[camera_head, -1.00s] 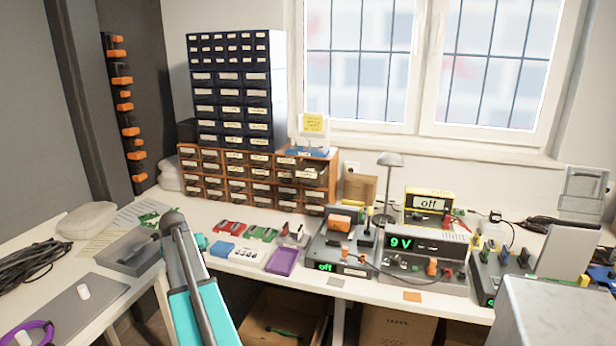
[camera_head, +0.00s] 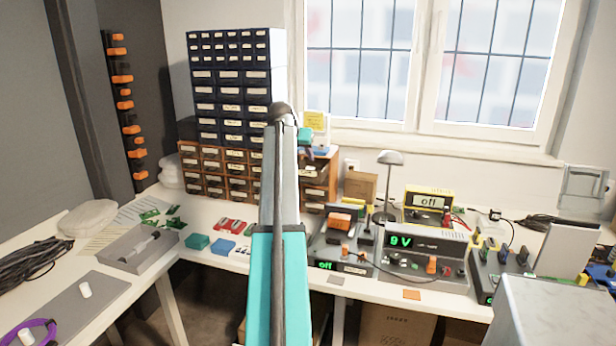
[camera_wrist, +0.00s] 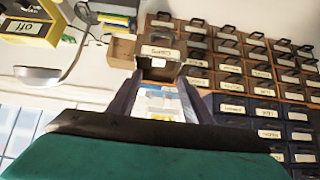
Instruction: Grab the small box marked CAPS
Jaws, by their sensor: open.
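A small brown drawer box with a pale label (camera_wrist: 158,52) sits at the edge of the wooden drawer cabinet in the wrist view, which is turned nearly upside down. Its label looks like it could read CAPS, but the letters are too blurred to be sure. In the head view, a drawer (camera_head: 312,170) stands out at the cabinet's upper right, partly behind my arm. My gripper (camera_wrist: 156,82) is open and empty, its two fingers pointing towards the box and apart from it. In the head view my gripper (camera_head: 308,150) is partly hidden by my arm.
The wooden cabinet (camera_head: 205,170) carries a dark drawer tower (camera_head: 228,85). A white object with a yellow note (camera_head: 315,122) stands on top. A cardboard box (camera_head: 360,186), a lamp (camera_head: 389,158) and bench instruments (camera_head: 425,245) stand to the right.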

